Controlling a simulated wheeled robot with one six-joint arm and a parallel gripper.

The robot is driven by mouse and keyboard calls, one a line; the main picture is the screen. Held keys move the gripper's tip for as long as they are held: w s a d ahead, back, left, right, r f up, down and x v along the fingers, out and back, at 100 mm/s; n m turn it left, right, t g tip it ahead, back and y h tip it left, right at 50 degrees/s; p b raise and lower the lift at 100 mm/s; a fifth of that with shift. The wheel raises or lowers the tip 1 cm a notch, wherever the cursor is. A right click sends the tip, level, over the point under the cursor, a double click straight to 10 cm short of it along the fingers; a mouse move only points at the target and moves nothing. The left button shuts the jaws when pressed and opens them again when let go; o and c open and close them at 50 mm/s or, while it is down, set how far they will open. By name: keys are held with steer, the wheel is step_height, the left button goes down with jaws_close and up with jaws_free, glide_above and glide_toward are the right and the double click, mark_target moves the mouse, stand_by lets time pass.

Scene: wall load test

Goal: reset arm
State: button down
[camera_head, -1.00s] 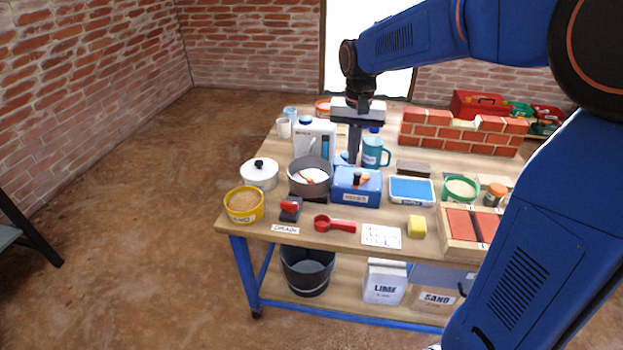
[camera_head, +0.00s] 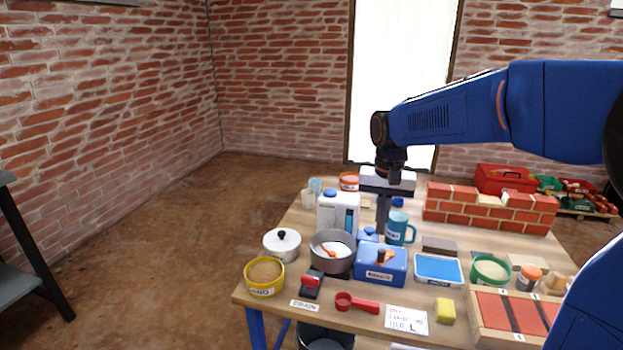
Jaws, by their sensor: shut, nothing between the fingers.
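My gripper (camera_head: 383,212) points down over the middle of the workbench (camera_head: 255,295), at the end of my blue arm. Its fingers are together and hold nothing. It is behind the blue box (camera_head: 381,270) and between the white jug (camera_head: 338,212) and the teal mug (camera_head: 398,229). The fingertips are partly hidden by things around them, so I cannot tell how high they are above the bench top.
A grey pot (camera_head: 332,262), a white lidded pot (camera_head: 282,245) and a yellow sand tub (camera_head: 265,277) stand at the left. A small brick wall (camera_head: 490,212) stands at the back right. A red scoop (camera_head: 356,302) lies in front.

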steer(key=s+d+f+n+t, duration=0.1)
steer(key=s+d, duration=0.2)
steer(key=s, duration=0.6)
steer(key=s+d+f+n+t, duration=0.1)
steer(key=s+d+t, duration=0.1)
steer(key=s, duration=0.7)
steer(key=s+d+f+n+t, duration=0.1)
steer(key=s+d, duration=0.2)
steer(key=s, duration=0.6)
steer(key=shift+s+d+t, duration=0.3)
steer(key=shift+s+d, duration=0.05)
steer(key=shift+s, duration=0.05)
stand_by(0.7)
